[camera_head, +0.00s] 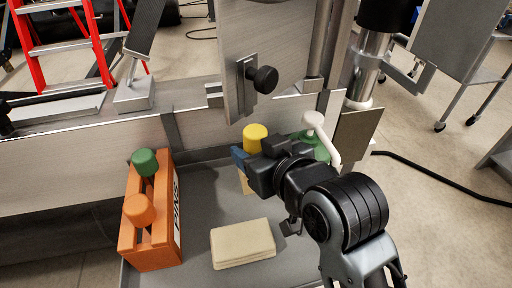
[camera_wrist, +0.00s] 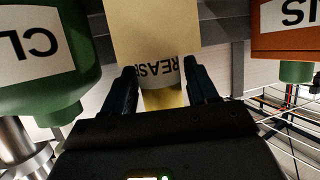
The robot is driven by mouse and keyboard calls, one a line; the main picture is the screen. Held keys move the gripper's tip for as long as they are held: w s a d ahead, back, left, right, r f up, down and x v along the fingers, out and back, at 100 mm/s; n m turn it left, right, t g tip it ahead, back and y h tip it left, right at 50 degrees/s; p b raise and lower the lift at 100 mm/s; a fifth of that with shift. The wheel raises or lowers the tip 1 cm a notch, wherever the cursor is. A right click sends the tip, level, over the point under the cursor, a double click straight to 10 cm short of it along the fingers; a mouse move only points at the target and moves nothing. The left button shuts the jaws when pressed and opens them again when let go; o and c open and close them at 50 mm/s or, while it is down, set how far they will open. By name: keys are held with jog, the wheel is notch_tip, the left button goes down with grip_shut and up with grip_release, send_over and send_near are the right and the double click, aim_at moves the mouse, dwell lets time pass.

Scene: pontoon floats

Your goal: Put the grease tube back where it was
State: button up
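The grease tube has a yellow cap (camera_head: 255,137) on top and a beige lower part that shows below my gripper in the head view. In the wrist view, which is upside down, its white label (camera_wrist: 160,72) with part of the word GREASE lies between my two fingers. My gripper (camera_wrist: 163,88) is shut on the tube, one finger against each side. In the head view, my gripper (camera_head: 243,156) hides most of the tube's middle. I cannot tell whether its lower end touches the grey tray (camera_head: 200,195).
An orange PINS box (camera_head: 150,235) with green and orange knobs stands on the left. A beige block (camera_head: 243,243) lies at the front middle. A green bottle (camera_head: 318,148) with a white nozzle is close right of my gripper. A panel with a black knob (camera_head: 265,79) rises behind.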

jog(key=shift+r, duration=0.1)
jog(key=shift+s+d+r, duration=0.1)
jog(key=v, duration=1.1)
jog(key=shift+s+d+r, duration=0.15)
jog(key=shift+s, duration=0.15)
